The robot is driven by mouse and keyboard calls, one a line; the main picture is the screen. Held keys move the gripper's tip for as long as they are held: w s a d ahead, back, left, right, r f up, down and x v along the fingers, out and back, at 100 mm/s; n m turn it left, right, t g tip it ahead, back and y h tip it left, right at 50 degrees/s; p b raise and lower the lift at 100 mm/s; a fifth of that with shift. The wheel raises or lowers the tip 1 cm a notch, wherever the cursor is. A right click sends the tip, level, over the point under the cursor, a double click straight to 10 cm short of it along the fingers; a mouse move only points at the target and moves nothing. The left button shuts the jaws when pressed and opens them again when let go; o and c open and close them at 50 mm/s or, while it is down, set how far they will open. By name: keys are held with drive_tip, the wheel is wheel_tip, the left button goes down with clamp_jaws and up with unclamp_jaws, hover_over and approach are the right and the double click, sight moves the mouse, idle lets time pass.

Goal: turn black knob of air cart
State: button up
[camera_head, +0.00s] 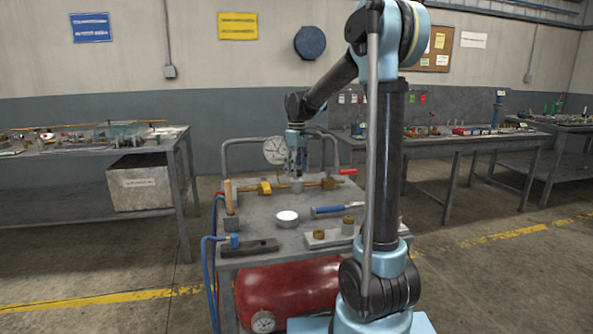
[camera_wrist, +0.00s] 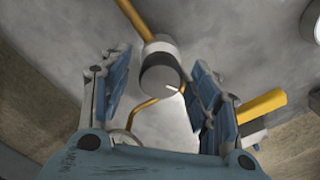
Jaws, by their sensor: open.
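The air cart (camera_head: 262,203) stands in front of me with a brass pipe (camera_head: 322,184) across its top. The knob (camera_wrist: 160,78) shows in the wrist view as a dark grey cylinder with a pale top band and a short white line on its face. In the head view the knob (camera_head: 297,187) is small and sits on the pipe. My gripper (camera_head: 297,167) points down just above it. In the wrist view the gripper (camera_wrist: 161,88) is open, one blue-padded finger on each side of the knob. A gap shows on both sides; contact is not visible.
A pressure gauge (camera_head: 276,150) and a red lever (camera_head: 348,172) flank my gripper. A red tank (camera_head: 290,287) is below.

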drive_tip(key=c, duration=1.1)
drive_tip(key=shift+o, duration=0.2)
drive_tip(key=shift+m, duration=0.6)
drive_tip(key=o, duration=1.1)
drive_tip(key=shift+c, duration=0.2)
drive_tip(key=shift+r, duration=0.15)
wheel_tip(320, 180, up, 12)
drive_tip(key=shift+f, duration=0.2)
